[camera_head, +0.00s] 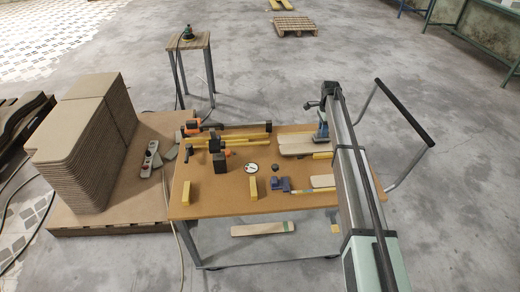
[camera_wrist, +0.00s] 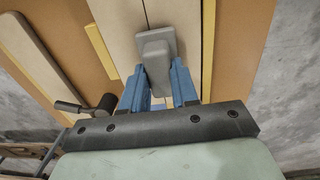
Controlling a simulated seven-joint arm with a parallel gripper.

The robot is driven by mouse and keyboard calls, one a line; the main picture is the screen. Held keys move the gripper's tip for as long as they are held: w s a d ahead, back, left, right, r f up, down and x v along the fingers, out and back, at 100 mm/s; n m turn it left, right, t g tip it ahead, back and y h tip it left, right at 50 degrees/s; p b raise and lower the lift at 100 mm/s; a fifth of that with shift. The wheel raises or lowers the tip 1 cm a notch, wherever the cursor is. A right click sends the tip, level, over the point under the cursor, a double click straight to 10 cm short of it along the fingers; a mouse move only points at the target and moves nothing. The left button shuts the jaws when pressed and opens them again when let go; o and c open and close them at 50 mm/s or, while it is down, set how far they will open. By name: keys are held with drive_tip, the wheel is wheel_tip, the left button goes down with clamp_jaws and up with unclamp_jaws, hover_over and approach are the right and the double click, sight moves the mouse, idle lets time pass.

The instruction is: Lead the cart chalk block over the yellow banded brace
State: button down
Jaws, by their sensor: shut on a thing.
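My gripper (camera_wrist: 160,88) is shut on a grey block, which I take to be the chalk block (camera_wrist: 155,60); it sits between the blue fingers in the wrist view. In the head view my gripper (camera_head: 321,136) is at the cart's far right, over pale boards (camera_head: 295,145). The block is hard to make out there. Several yellow pieces lie on the cart: a long bar (camera_head: 240,142), a short left block (camera_head: 185,192), a short middle block (camera_head: 253,189) and a strip near the boards (camera_head: 322,155). I cannot tell which is the banded brace.
Stacked brown boards (camera_head: 85,140) stand on a pallet at left. The cart's front left is mostly clear.

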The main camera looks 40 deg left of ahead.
drive_tip(key=shift+w+d, duration=0.8)
drive_tip(key=shift+w, duration=0.05)
drive_tip(key=shift+f, duration=0.1)
drive_tip(key=shift+w+a, duration=0.6)
drive_tip(key=shift+s, duration=0.1)
drive_tip(key=shift+s+a, duration=1.5)
drive_tip(key=shift+s, duration=0.1)
